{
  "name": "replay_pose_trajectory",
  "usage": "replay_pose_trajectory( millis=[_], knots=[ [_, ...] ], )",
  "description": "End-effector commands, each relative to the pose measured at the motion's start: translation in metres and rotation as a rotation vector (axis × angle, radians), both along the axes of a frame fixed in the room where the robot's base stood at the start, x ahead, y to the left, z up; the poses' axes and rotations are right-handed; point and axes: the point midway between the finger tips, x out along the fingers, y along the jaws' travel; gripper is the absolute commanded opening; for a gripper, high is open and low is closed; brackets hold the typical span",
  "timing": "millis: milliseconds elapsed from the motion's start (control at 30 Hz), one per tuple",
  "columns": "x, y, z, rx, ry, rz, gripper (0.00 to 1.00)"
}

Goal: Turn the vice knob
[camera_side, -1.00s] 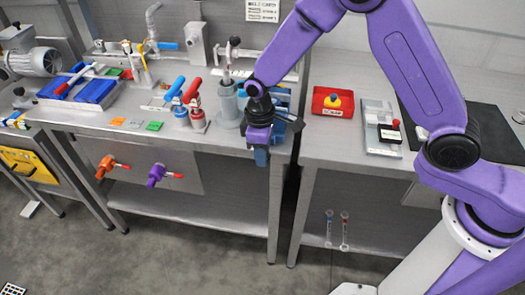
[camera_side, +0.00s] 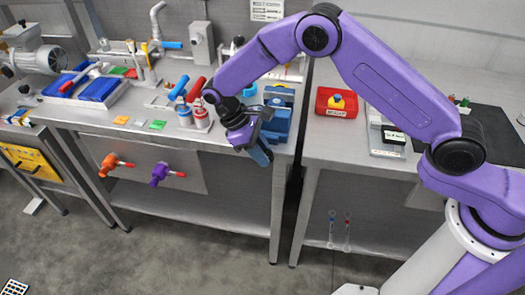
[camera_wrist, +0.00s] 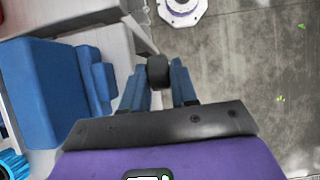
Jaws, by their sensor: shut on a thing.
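The blue vice (camera_side: 278,120) stands at the front right corner of the left table in the side view. It fills the left of the wrist view (camera_wrist: 40,92). My gripper (camera_side: 264,158) is tilted at the table's front edge, just in front of the vice. In the wrist view, the dark vice knob (camera_wrist: 158,70), at the end of a metal bar, sits between the two blue fingers of my gripper (camera_wrist: 158,85). The fingers are shut on it. In the side view my gripper hides the knob.
Red-handled and blue-handled bottles (camera_side: 201,115) stand left of my wrist. Orange (camera_side: 112,164) and purple (camera_side: 160,172) valves are on the table's front panel.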

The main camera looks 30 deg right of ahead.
Motion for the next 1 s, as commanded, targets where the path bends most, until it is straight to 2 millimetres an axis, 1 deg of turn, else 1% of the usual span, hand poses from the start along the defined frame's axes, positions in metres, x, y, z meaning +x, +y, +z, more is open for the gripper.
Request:
replay_pose_trajectory(
  millis=[400, 433, 467, 500, 833, 933, 1000],
  knots=[
    [0.000, -0.001, 0.000, -0.007, 0.006, 0.001, 0.00],
    [0.000, -0.001, 0.000, -0.007, 0.006, 0.001, 0.38],
    [0.000, -0.001, 0.000, -0.007, 0.006, 0.001, 0.48],
    [0.000, 0.000, 0.000, -0.006, 0.006, 0.000, 0.49],
    [0.001, 0.001, 0.002, -0.005, 0.005, 0.000, 0.49],
    [0.005, 0.005, 0.009, -0.003, 0.002, 0.001, 0.49],
    [0.009, 0.009, 0.018, -0.003, 0.002, 0.001, 0.49]
  ],
)
